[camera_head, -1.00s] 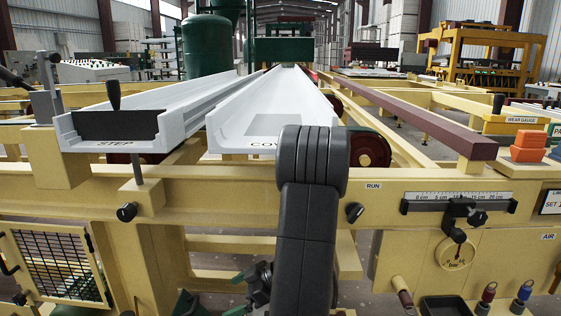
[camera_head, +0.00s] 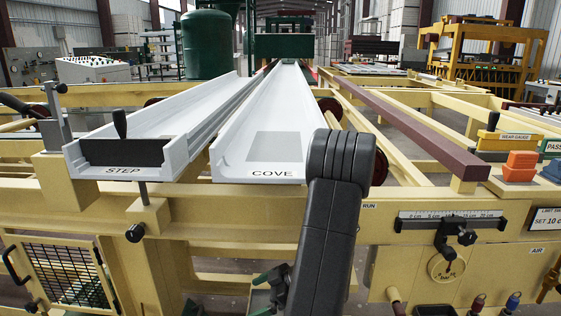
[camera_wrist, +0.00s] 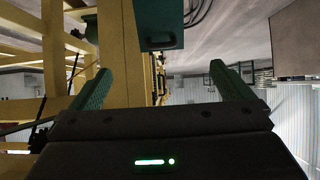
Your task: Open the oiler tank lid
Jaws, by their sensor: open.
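My gripper (camera_wrist: 160,70) is open and empty, with its two green fingers wide apart in the wrist view. A dark green box (camera_wrist: 160,22) with a small handle-like piece (camera_wrist: 160,42) on its face shows beyond the fingers at the top of the wrist view, apart from them. It may be the oiler tank; I cannot tell where its lid is. In the head view my gripper (camera_head: 270,286) is low in the picture, mostly hidden by my dark arm. No oiler tank can be made out for sure there.
The yellow machine frame (camera_head: 230,205) spans the front. White troughs marked STEP (camera_head: 112,180) and COVE (camera_head: 230,172) lie on it. A sliding gauge (camera_head: 450,222) is at the right, a mesh guard (camera_head: 66,275) at lower left. Black cables (camera_wrist: 205,12) hang near the green box.

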